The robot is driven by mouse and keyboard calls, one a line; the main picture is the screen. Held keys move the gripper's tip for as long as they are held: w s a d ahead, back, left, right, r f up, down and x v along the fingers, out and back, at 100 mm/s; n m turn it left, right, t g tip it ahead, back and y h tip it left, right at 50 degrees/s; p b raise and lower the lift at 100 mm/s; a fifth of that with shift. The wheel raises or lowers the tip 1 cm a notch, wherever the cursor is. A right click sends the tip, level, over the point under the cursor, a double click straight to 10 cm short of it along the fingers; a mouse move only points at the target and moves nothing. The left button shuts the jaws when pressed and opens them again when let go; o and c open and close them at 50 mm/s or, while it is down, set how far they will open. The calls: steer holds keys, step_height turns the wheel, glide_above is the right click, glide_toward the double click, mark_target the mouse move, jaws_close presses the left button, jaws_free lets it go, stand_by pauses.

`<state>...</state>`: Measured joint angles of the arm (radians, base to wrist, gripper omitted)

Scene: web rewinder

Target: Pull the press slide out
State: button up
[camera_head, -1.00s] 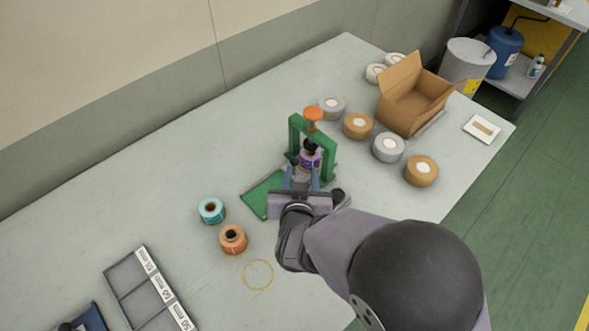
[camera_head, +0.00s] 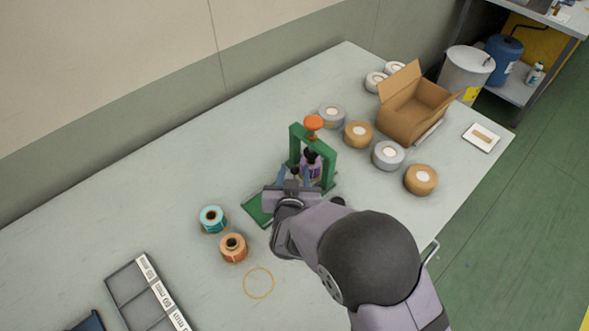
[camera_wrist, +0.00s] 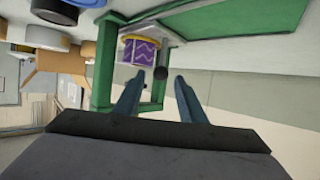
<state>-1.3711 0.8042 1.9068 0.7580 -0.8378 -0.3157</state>
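The green press (camera_head: 328,152) stands mid-table with an orange knob (camera_head: 313,122) on top. A purple spool with a zigzag band sits inside its frame; it shows in the wrist view (camera_wrist: 140,50). A green plate (camera_head: 256,210) lies at the press's front left, partly hidden by my arm. I cannot tell which part is the slide.
A teal spool (camera_head: 212,219) and an orange spool (camera_head: 233,247) stand left of my arm. A yellow ring (camera_head: 258,283) lies in front. A grey compartment tray (camera_head: 125,288) is at lower left. Several tape rolls and an open cardboard box (camera_head: 412,110) stand right of the press.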

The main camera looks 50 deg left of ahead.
steer(key=shift+w+a+f, duration=0.15)
steer(key=shift+w+a, duration=0.05)
steer(key=shift+c, duration=0.2)
jaws_close()
steer(key=s+p, duration=0.2)
steer(key=s, duration=1.1)
steer(key=shift+s, duration=0.45)
steer(key=shift+o, duration=0.2)
jaws_free()
steer(key=shift+s, duration=0.15)
